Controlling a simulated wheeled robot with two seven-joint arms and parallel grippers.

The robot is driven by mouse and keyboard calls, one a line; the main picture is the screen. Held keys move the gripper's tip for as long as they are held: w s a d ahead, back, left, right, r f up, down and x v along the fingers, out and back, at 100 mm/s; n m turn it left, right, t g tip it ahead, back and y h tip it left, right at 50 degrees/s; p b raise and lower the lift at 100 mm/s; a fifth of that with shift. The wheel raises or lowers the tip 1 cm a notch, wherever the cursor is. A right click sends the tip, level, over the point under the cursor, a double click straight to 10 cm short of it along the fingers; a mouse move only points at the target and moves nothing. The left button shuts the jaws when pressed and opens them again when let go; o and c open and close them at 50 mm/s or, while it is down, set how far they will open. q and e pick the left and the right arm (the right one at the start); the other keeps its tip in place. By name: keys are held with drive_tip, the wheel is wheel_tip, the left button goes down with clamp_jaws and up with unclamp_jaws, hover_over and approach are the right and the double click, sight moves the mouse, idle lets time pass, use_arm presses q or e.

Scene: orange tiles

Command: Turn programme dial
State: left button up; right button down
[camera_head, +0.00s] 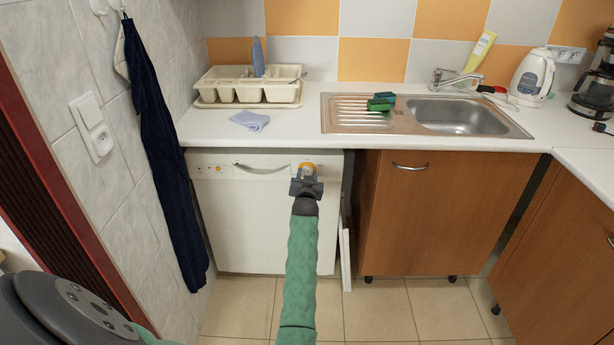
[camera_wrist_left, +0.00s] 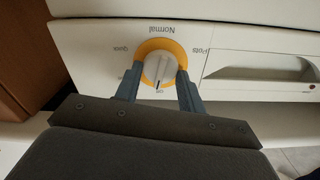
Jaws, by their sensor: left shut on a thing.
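The programme dial (camera_head: 308,167) is a white knob with an orange ring on the upper right of the white dishwasher's front (camera_head: 250,225). In the left wrist view the dial (camera_wrist_left: 160,66) shows with the labels Normal, Pots and Quick around it and another small label at its lower edge. My left gripper (camera_head: 306,178) is at the dial, and in the left wrist view its two fingers (camera_wrist_left: 157,82) are on either side of the white knob, shut on it. The fingertips partly cover the orange ring. My right gripper is not in view.
The dishwasher handle (camera_head: 261,169) is left of the dial. A counter above holds a dish rack (camera_head: 248,90), a blue cloth (camera_head: 250,120), a sink (camera_head: 458,116) and a kettle (camera_head: 531,78). A wooden cabinet (camera_head: 440,205) stands to the right, and a dark towel (camera_head: 160,140) hangs at left.

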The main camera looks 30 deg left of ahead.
use_arm(q)
drive_tip(key=shift+n, duration=1.1)
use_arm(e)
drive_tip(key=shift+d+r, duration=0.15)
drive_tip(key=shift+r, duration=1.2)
use_arm(q)
drive_tip(key=o, duration=0.9)
drive_tip(key=shift+o, duration=0.2)
